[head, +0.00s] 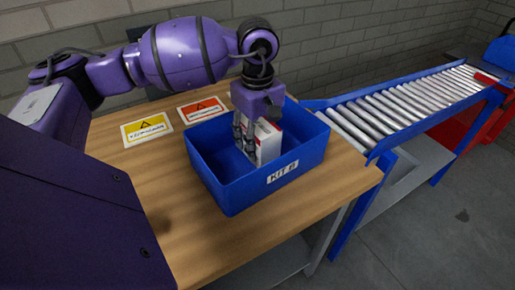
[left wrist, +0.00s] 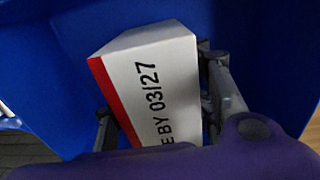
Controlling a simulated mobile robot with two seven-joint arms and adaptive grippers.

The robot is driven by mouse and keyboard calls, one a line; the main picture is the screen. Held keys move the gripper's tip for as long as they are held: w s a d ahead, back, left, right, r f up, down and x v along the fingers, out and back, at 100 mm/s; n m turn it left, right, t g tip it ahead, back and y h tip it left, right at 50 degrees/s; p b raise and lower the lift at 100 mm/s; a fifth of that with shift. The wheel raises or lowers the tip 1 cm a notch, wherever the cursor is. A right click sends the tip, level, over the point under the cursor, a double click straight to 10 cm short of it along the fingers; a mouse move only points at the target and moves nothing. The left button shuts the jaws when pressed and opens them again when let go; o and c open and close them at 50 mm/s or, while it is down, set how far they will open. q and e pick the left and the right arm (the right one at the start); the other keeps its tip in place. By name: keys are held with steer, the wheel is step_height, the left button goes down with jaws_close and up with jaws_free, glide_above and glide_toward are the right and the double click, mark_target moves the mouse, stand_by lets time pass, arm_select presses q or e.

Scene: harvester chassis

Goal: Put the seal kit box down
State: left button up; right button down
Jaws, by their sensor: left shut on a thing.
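The seal kit box (head: 267,142) is a white carton with a red edge. In the head view it is inside the blue bin marked as a kit (head: 240,196). My left gripper (head: 245,145) reaches down into the bin and is shut on the box. The left wrist view shows the box (left wrist: 155,85) between the two fingers of the left gripper (left wrist: 160,120), with part of a printed date on its face. The blue bin wall (left wrist: 60,50) surrounds it there. I cannot tell whether the box touches the bin floor. My right gripper is not in view.
The bin stands on a wooden table (head: 150,180). A yellow warning card (head: 147,129) and a red one (head: 202,110) lie behind and left of it. A roller conveyor (head: 410,105) with blue rails runs off to the right. The table's front left is clear.

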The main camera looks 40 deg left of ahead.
mark_target(257, 122)
arm_select(q)
steer(key=shift+f, duration=1.7)
steer(key=shift+f, duration=0.15)
steer(key=o, duration=1.3)
step_height(257, 122, up, 12)
steer(key=shift+r, duration=0.15)
